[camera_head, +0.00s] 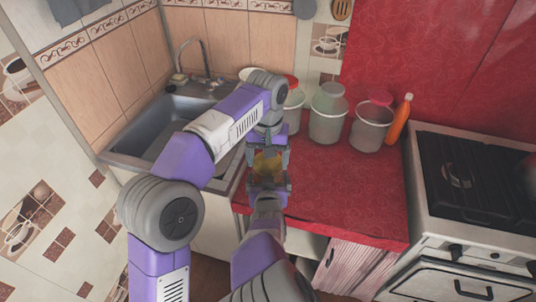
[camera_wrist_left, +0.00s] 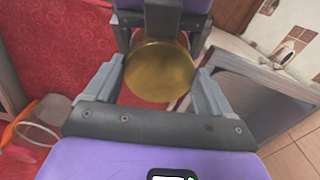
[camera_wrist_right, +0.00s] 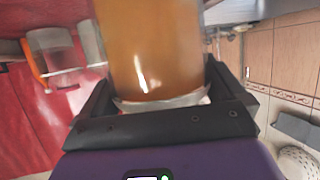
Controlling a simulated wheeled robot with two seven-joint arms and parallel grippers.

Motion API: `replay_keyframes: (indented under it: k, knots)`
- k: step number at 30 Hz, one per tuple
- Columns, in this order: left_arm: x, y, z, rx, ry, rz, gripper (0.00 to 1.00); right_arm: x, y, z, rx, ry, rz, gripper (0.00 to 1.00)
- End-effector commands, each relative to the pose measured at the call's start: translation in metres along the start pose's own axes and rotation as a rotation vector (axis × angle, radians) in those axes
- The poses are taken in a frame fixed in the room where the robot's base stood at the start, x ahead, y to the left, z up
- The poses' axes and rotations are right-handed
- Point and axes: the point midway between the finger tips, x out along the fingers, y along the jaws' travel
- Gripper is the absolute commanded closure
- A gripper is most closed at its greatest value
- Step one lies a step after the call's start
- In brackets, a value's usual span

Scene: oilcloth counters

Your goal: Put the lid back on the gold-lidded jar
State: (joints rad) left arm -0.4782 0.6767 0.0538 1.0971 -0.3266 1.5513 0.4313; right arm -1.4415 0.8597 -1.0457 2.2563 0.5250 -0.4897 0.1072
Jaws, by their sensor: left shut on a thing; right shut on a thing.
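The gold lid (camera_wrist_left: 158,72) shows as a round disc between the fingers of my left gripper (camera_head: 267,150), which is shut on it from above. The jar (camera_wrist_right: 157,50) has amber contents and a clear base. My right gripper (camera_head: 268,180) is shut around its lower part. In the head view the jar (camera_head: 267,164) is between the two grippers, above the red counter, and partly covered by their fingers. The lid is over the jar, but the jar's rim is hidden, so I cannot tell whether they touch.
Several other containers stand at the back of the red counter (camera_head: 335,185): a red-lidded jar (camera_head: 293,118), a green-lidded jar (camera_head: 326,125) and a pink-lidded jar (camera_head: 369,134), beside an orange bottle (camera_head: 399,122). A sink (camera_head: 165,122) is left, a stove (camera_head: 470,180) right.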

Motion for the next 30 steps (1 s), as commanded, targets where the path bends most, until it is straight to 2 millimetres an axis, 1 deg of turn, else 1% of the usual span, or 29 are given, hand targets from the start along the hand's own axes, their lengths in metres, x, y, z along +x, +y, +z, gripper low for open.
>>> replay_keyframes:
  k: [1,16,30]
  knots:
    - [0.0,0.0,0.0,0.0,-0.002,0.0,0.45,0.0,0.0,-0.003,0.002,0.008,-0.001,0.72]
    - [0.001,0.001,0.001,0.001,-0.003,0.0,0.45,0.0,0.0,-0.004,0.002,0.009,-0.001,0.72]
    - [0.011,0.0,0.001,0.0,-0.005,0.0,0.45,0.0,0.0,-0.004,0.003,0.01,-0.001,0.72]
